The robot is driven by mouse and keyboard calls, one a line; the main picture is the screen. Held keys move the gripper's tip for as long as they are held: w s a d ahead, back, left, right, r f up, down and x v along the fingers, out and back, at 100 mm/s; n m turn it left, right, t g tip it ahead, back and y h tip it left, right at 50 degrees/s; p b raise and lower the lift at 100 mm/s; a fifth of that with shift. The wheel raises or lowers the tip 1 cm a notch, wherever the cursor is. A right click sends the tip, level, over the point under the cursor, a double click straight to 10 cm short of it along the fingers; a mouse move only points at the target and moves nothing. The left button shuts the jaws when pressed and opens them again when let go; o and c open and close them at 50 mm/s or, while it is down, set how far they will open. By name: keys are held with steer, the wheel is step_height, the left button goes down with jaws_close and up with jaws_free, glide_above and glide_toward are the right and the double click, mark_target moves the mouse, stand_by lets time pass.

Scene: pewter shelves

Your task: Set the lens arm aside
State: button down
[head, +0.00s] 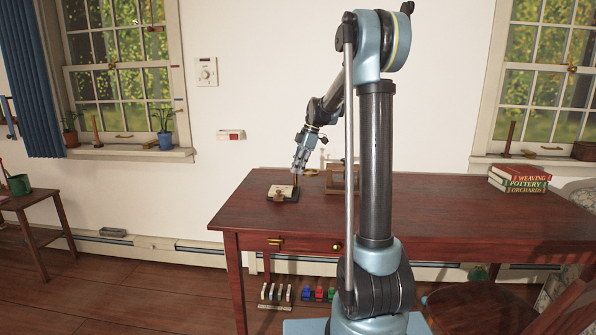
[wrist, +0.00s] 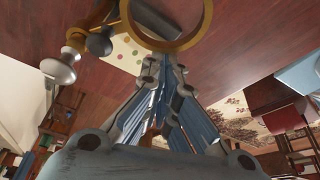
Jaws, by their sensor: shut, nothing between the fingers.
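A brass ring (wrist: 136,32), which looks like the lens ring of the lens arm, is close to the camera at the top of the wrist view. A brass rod and silver and dark knobs (wrist: 60,72) are on its left. My gripper (wrist: 178,62) is shut and empty, its fingertips just below the ring in the picture; I cannot tell if they touch it. In the head view my gripper (head: 298,168) points down above a small wooden stand (head: 283,197) with a pale top on the desk. The lens arm is too small there to make out clearly.
The red-brown desk (head: 245,215) has a wooden frame (head: 342,181) behind and right of my gripper. Stacked books (head: 519,180) lie at its right end. The desk is clear in front and at left. A chair (head: 480,305) stands at front right.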

steer(key=s+a, duration=0.2)
steer(key=a, duration=0.2)
steer(key=w+v, duration=0.1)
steer(key=v, duration=0.9)
steer(key=s+d+f+m+h, duration=0.1)
steer(key=s+d+m, duration=0.15)
steer(key=s, duration=0.35)
steer(key=s+d+m, duration=0.2)
steer(key=s+m, duration=0.1)
steer(key=s, duration=0.4)
steer(key=s+d+f+m+t+h, duration=0.1)
steer(key=s+d+f+m, duration=0.2)
steer(key=s+f+m, duration=0.2)
steer(key=s+d+f+m+t+h, duration=0.1)
steer(key=s+d+f+m, duration=0.2)
steer(key=s+f, duration=0.6)
steer(key=s+d+f+m+t, duration=0.1)
steer(key=s+d+f+m, duration=0.2)
steer(key=s, duration=1)
step_height(320, 180, down, 4)
steer(key=m, duration=0.4)
steer(key=shift+s+d+h, duration=0.25)
steer(key=shift+s+h, duration=0.15)
steer(key=shift+r, duration=0.1)
